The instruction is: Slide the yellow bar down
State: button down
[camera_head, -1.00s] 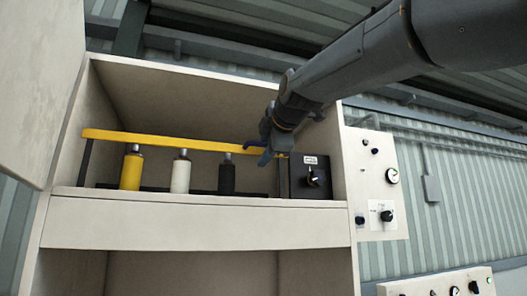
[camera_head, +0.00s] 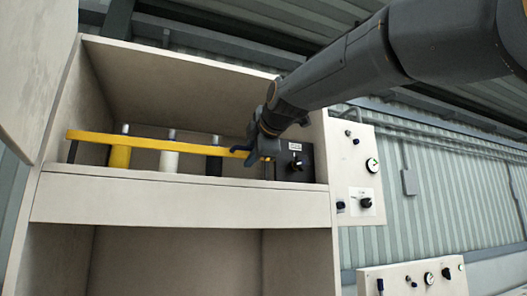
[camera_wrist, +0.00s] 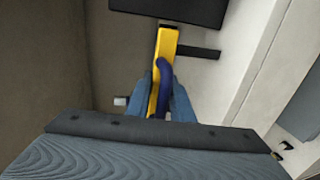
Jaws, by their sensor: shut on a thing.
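The yellow bar (camera_head: 145,142) runs across the front of an open cabinet bay, in front of a row of bottles. The bottle necks show above it and the bodies partly below it. The fingers hide part of that end.
A yellow bottle (camera_head: 119,157), a white one (camera_head: 168,161) and a black one (camera_head: 214,165) stand close behind the bar. A black box with a knob (camera_head: 296,164) is just right of my gripper. A cream ledge (camera_head: 180,200) lies below.

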jog(key=shift+f+b, duration=1.9)
jog(key=shift+f, duration=0.4)
jog(key=shift+r, duration=0.1)
jog(key=c, duration=1.8)
grip_release()
